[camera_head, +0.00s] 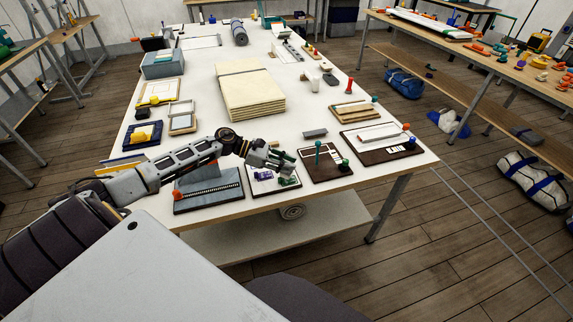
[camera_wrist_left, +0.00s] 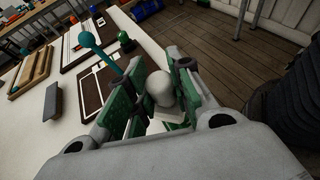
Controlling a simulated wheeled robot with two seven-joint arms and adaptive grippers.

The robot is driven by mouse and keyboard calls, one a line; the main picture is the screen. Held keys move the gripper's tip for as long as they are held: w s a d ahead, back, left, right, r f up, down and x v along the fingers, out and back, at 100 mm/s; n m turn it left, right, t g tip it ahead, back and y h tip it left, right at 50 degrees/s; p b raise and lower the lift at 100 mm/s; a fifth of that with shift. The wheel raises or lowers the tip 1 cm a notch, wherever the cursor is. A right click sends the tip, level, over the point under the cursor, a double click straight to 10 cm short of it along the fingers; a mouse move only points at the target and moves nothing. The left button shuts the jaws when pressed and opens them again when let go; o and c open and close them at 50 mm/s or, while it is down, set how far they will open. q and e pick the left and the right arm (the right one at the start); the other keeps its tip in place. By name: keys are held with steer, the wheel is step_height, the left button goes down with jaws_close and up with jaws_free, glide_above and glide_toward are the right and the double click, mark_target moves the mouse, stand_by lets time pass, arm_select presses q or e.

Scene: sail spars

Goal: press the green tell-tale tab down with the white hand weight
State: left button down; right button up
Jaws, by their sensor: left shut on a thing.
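My left gripper (camera_head: 284,161) is above the near edge of the white table. In the left wrist view its green-padded fingers (camera_wrist_left: 152,100) are shut on the white hand weight (camera_wrist_left: 160,90), whose rounded knob shows between them. In the head view the fingers mostly hide the weight. A small green piece (camera_head: 289,182) lies below the gripper on a pale, dark-framed board (camera_head: 258,189). A green knob (camera_head: 344,165) stands on the brown board to the right and shows in the left wrist view (camera_wrist_left: 126,40). I cannot tell for sure which is the tell-tale tab.
A teal ball-topped rod (camera_head: 317,150) stands upright on the brown board (camera_head: 325,175). A grey tray (camera_head: 208,205) lies left of the gripper. A grey block (camera_head: 314,133) and a stack of beige sheets (camera_head: 250,95) lie farther back. Bare table separates them.

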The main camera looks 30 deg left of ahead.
arm_select(q)
steer(key=shift+f, duration=0.2)
stand_by(0.4)
stand_by(0.4)
steer(key=shift+r, duration=0.65)
steer(key=shift+r+p, duration=1.5)
steer(key=shift+r, duration=1.4)
steer(key=shift+w, duration=0.1)
